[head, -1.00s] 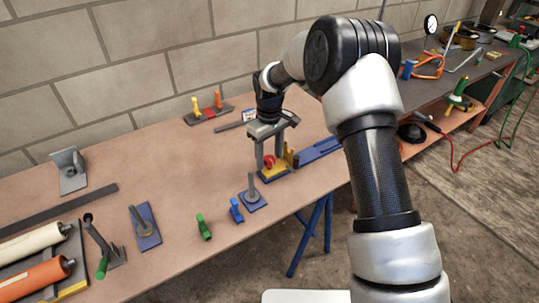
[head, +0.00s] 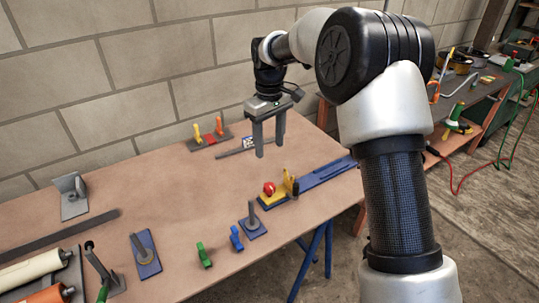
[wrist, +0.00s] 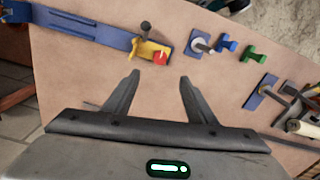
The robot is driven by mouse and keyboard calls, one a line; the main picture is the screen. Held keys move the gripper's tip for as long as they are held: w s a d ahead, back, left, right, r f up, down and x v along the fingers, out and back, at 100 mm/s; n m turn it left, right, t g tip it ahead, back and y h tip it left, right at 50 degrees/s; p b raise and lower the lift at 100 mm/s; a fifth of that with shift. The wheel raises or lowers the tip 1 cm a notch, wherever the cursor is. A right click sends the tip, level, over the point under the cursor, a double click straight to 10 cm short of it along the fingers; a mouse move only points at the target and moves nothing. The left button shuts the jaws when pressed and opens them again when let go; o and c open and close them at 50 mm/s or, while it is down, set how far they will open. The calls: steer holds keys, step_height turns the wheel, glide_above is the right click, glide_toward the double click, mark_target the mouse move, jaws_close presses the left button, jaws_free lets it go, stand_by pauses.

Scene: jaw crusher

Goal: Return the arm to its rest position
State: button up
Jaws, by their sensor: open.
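My gripper (head: 269,134) hangs above the workbench (head: 180,185) in the head view, fingers pointing down. Its two fingers are apart with nothing between them. In the wrist view the open gripper (wrist: 157,95) shows the bench top between its fingers. The yellow block with a red knob (head: 272,190) sits on the blue rail (head: 322,181), below and apart from my gripper. The same yellow block shows in the wrist view (wrist: 150,50), beyond the fingertips.
A blue base with a grey peg (head: 252,226), a blue piece (head: 236,238) and a green piece (head: 204,256) stand near the bench's front edge. Rollers (head: 30,268) lie at the left. A plate with orange and yellow handles (head: 208,137) is by the wall.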

steer(key=shift+r, duration=0.65)
steer(key=shift+r, duration=0.1)
steer(key=s+d+r+m+t+p, duration=0.1)
steer(key=s+d+r+m+p, duration=0.15)
steer(key=s+d+r, duration=0.55)
steer(key=s+d+r+m+t+p, duration=0.15)
steer(key=s+r+p, duration=0.3)
steer(key=r, duration=0.65)
steer(key=s+d+r+m+t+p, duration=0.1)
steer(key=s+d+r+m+p, duration=0.1)
steer(key=s, duration=0.7)
steer(key=s+d+r+m+t+p, duration=0.2)
steer(key=s+d, duration=0.3)
steer(key=s, duration=0.5)
steer(key=shift+r+m+p, duration=0.4)
steer(key=shift+r, duration=0.05)
